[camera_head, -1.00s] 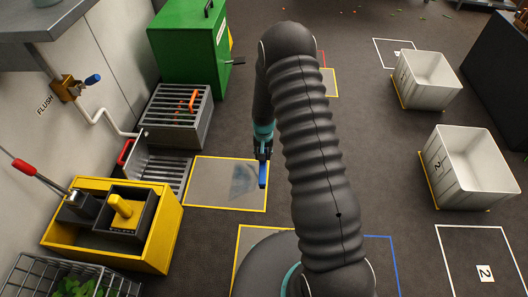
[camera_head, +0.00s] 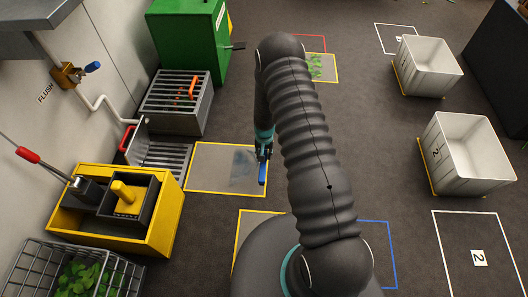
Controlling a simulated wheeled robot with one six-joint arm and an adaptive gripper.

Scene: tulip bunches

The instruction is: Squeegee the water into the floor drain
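My gripper (camera_head: 264,150) is low over the right edge of a yellow-outlined grey floor panel (camera_head: 208,181). A narrow blue piece, which looks like the squeegee (camera_head: 262,173), is at its fingertips; the fingers are small and partly hidden by my arm, but appear shut on it. Whether the blue piece touches the floor cannot be told. A faint bluish wet patch (camera_head: 242,165) lies on the panel just left of the blue piece. The slatted floor drain (camera_head: 165,160) adjoins the panel's left side, with a red handle (camera_head: 126,138) at its far left.
A grated box (camera_head: 180,112) with an orange handle stands behind the drain, before a green cabinet (camera_head: 188,45). A yellow wringer unit (camera_head: 160,230) and wire basket (camera_head: 105,282) stand at front left. White bins (camera_head: 430,68) (camera_head: 470,150) stand right. Floor between my arm and bins is open.

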